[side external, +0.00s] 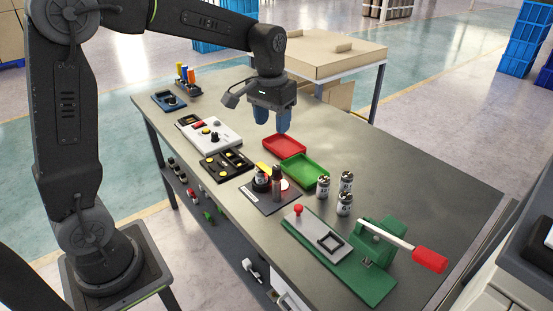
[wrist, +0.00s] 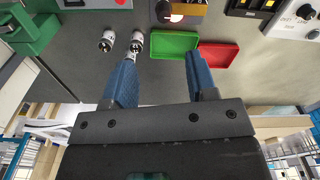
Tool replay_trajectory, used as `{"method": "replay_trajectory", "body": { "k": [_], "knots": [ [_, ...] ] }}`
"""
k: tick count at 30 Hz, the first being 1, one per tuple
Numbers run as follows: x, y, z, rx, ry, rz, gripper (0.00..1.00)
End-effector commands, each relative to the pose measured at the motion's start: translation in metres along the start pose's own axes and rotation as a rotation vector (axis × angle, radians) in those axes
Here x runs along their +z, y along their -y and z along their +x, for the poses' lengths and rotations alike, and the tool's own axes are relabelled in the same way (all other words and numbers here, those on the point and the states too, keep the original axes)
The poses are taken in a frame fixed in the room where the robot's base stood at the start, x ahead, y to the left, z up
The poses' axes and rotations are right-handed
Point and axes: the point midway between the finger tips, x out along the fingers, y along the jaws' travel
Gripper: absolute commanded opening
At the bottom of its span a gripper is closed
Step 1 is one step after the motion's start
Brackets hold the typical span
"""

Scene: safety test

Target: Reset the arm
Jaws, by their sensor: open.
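My gripper (side external: 272,122) hangs over the workbench (side external: 385,185), pointing down, above the far side of the red tray. Its two blue fingers stand apart with nothing between them. The gripper also shows in the wrist view (wrist: 162,75), where its open fingers reach toward the green tray and the red tray. The red tray (side external: 284,146) and the green tray (side external: 306,172) lie side by side and look empty. In the wrist view the green tray (wrist: 174,44) is left of the red tray (wrist: 218,55).
Several metal cylinders (side external: 344,204) stand right of the green tray. A green lever press (side external: 375,245) with a red handle stands at the near right. A dark fixture plate (side external: 270,195), a black tray (side external: 226,164) and a white control box (side external: 208,134) line the left edge. The bench's right part is clear.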

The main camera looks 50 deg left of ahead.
Motion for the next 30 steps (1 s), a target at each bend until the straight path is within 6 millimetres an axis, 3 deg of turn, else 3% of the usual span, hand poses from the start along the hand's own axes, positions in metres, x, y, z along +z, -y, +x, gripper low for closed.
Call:
{"method": "replay_trajectory", "body": {
  "k": [3,9,15,18,24,30],
  "knots": [
    [0.036,-0.004,-0.027,0.009,-0.079,0.038,0.52],
    [0.104,-0.008,-0.051,0.025,-0.213,0.105,0.52],
    [0.166,-0.007,-0.053,0.042,-0.341,0.168,0.52],
    [0.189,-0.005,-0.048,0.048,-0.390,0.191,0.52],
    [0.210,-0.004,-0.040,0.055,-0.440,0.216,0.52],
    [0.212,-0.004,-0.039,0.055,-0.443,0.219,0.52]
  ]
}}
